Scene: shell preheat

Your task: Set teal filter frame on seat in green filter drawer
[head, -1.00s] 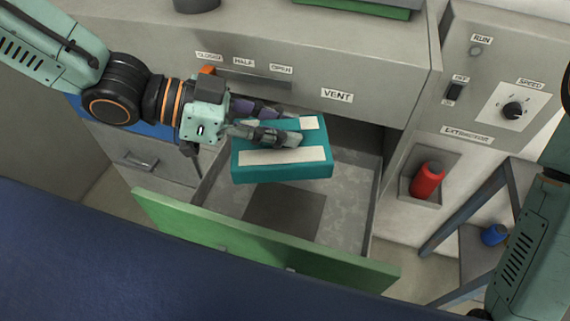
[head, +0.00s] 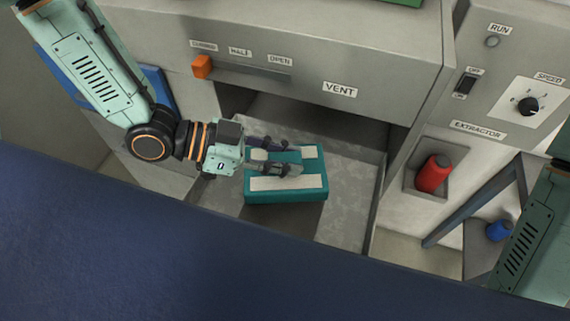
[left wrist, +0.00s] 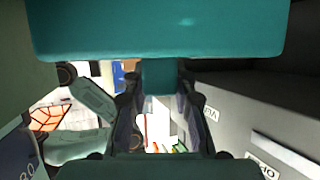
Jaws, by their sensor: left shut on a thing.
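The teal filter frame (head: 287,196), with pale strips on top, is over the floor of the open filter drawer (head: 347,205). My left gripper (head: 284,158) is shut on the frame's middle. In the left wrist view, the teal frame (left wrist: 160,35) fills the top and its narrow bar (left wrist: 158,76) lies between the fingers. A dark patch (head: 298,217) on the drawer floor shows just below the frame; the frame hides part of it. I cannot tell whether the frame touches the floor. The drawer's green front is hidden. My right gripper is out of view.
The grey cabinet face with the VENT label (head: 340,89) and orange slider knob (head: 202,67) overhangs the drawer's back. A red canister (head: 433,173) sits in a holder at right. A dark blue surface (head: 150,250) covers the foreground.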

